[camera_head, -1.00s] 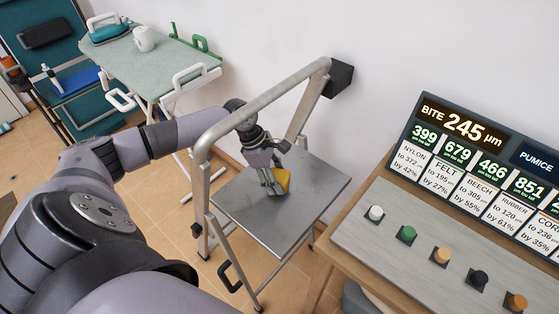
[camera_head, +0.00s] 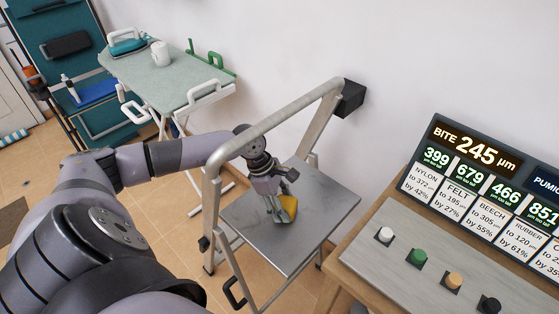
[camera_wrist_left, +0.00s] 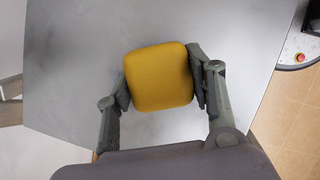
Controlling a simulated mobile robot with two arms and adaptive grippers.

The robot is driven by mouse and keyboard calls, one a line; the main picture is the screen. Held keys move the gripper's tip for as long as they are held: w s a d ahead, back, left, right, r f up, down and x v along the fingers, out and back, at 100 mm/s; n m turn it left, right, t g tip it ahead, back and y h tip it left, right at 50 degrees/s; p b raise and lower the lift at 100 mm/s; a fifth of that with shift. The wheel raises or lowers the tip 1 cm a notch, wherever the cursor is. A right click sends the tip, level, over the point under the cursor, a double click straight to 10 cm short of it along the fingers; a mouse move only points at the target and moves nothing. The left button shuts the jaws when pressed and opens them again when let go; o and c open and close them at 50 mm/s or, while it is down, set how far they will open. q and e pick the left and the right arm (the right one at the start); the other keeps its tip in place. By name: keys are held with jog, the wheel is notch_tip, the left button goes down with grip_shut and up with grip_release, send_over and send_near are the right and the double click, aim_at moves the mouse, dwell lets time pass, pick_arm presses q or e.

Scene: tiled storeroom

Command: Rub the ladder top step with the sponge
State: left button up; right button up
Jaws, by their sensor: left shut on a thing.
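The yellow sponge (camera_head: 289,205) is held between the fingers of my left gripper (camera_head: 279,208), which is shut on it. The left wrist view also shows the sponge (camera_wrist_left: 158,77) between the two fingers of the gripper (camera_wrist_left: 160,85). The sponge is over the grey metal top step (camera_head: 325,195) of the ladder, near its middle; I cannot tell for sure whether it touches. The step (camera_wrist_left: 75,60) has faint darker smudges around the sponge in the left wrist view. My right gripper is not in view.
A wooden table (camera_head: 345,245) with coloured knobs and a display board (camera_head: 480,165) stands to the right. A black box (camera_head: 349,98) is at the rail's end.

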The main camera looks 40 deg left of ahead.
aim_at(291, 198)
pick_arm(q)
jog(key=shift+w+d+b, duration=0.1)
jog(key=shift+w+b, duration=0.55)
jog(key=shift+w, duration=0.9)
jog(key=shift+w+f+b, duration=0.1)
jog(key=shift+w+b, duration=0.3)
jog(key=shift+w, duration=0.15)
jog(key=shift+w+d+b, duration=0.1)
jog(key=shift+w+b, duration=0.3)
jog(key=shift+w, duration=0.85)
jog(key=shift+d, duration=0.8)
jog(key=shift+s+a+f, duration=0.1)
jog(key=shift+s, duration=1)
jog(key=shift+s+a, duration=0.1)
jog(key=shift+s, duration=0.95)
jog(key=shift+s+a, duration=0.15)
jog(key=shift+s, duration=1.55)
